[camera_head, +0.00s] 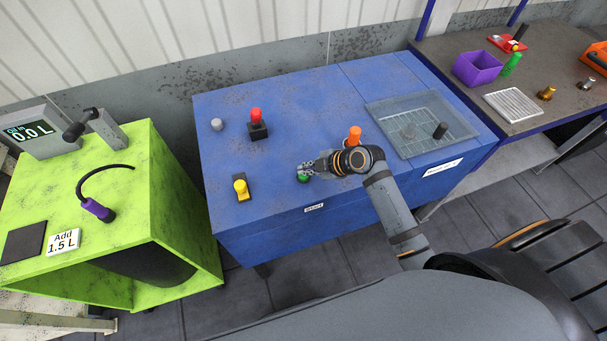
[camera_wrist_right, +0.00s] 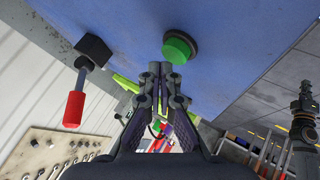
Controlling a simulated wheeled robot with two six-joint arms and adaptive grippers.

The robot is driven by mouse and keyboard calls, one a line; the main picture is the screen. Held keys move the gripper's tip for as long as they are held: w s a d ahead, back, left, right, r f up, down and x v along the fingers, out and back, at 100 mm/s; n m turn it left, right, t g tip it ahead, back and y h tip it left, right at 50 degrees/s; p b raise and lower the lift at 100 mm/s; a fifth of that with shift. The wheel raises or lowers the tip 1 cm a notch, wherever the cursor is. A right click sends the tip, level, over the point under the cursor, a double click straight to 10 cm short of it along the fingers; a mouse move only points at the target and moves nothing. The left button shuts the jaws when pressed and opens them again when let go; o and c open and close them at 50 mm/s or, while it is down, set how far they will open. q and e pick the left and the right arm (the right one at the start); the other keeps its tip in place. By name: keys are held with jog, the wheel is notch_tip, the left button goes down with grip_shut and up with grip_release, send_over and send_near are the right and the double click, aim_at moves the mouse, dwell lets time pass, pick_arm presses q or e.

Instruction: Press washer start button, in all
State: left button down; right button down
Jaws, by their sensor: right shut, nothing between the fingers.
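The blue washer (camera_head: 290,95) stands in the middle of the head view. Its green start button (camera_head: 303,178) sits near the front edge, above a white "Start" label (camera_head: 314,208). My right gripper (camera_head: 306,170) is shut and empty, right at the button and partly covering it. In the right wrist view the green button (camera_wrist_right: 178,48) shows whole on its dark round base, just beyond the closed fingertips (camera_wrist_right: 160,68). I cannot tell whether the fingers touch it.
On the washer are a red-topped lever (camera_head: 257,120), a yellow switch (camera_head: 241,189), a grey knob (camera_head: 217,124), an orange knob (camera_head: 354,134) and a clear lid (camera_head: 420,120). A green oil stand (camera_head: 150,190) is left. A brown bench (camera_head: 470,60) with a purple bin (camera_head: 477,68) is right.

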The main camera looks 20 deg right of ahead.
jog(key=shift+f+b, duration=0.4)
jog(key=shift+f, duration=0.3)
dwell(0.6)
jog(key=shift+r+p, duration=0.75)
jog(key=shift+r, duration=0.2)
jog(key=shift+r, duration=0.15)
notch_tip(320, 180, up, 5)
jog(key=p, duration=0.4)
dwell(0.6)
